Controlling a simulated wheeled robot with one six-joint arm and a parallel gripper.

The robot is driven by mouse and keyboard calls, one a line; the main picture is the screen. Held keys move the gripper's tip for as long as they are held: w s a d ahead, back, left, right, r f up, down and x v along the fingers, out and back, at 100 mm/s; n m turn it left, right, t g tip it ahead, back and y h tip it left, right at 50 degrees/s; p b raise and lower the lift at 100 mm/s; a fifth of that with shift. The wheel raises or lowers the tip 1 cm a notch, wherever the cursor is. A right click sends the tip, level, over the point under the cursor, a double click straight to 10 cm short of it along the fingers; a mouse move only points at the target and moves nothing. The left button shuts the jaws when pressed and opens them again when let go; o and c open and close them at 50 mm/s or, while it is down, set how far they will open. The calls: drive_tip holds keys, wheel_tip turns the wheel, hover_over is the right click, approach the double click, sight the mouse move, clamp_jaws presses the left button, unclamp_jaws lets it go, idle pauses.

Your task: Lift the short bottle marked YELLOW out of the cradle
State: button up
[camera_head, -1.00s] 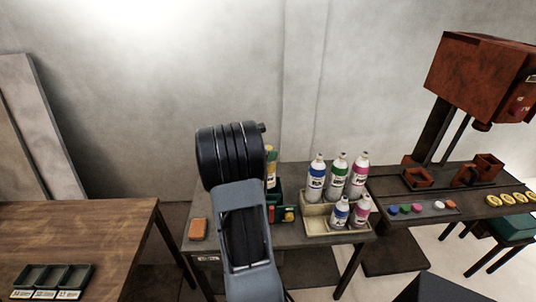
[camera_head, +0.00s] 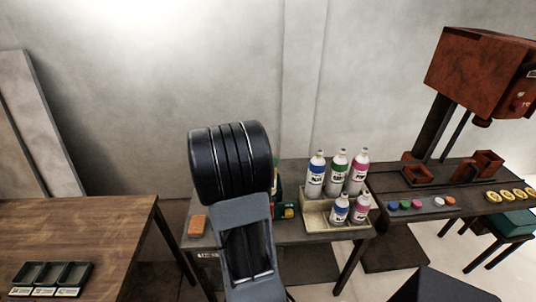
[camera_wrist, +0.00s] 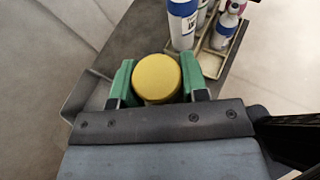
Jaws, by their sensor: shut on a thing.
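My gripper (camera_wrist: 158,78) shows in the wrist view with its green fingers on both sides of a round yellow top, shut on it. I take this to be the short bottle marked YELLOW (camera_wrist: 157,76); its label and body are hidden below the top. In the head view my arm hides the gripper and nearly all of the bottle. The cream cradle (camera_head: 316,224) stands on the grey table with tall blue, green and pink bottles behind and short blue (camera_head: 339,210) and pink (camera_head: 361,207) bottles in front. The held bottle is left of the cradle, apart from it in the wrist view.
A dark green item with red and yellow parts (camera_head: 287,211) is partly behind my arm. An orange block (camera_head: 197,226) lies at the table's left. A red machine (camera_head: 481,75) stands over the right bench. A wooden table (camera_head: 80,235) holds a tray at left.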

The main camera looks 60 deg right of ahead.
drive_tip(key=s+a, duration=0.4)
drive_tip(key=a, duration=0.1)
drive_tip(key=shift+a, duration=0.4)
idle(0.6)
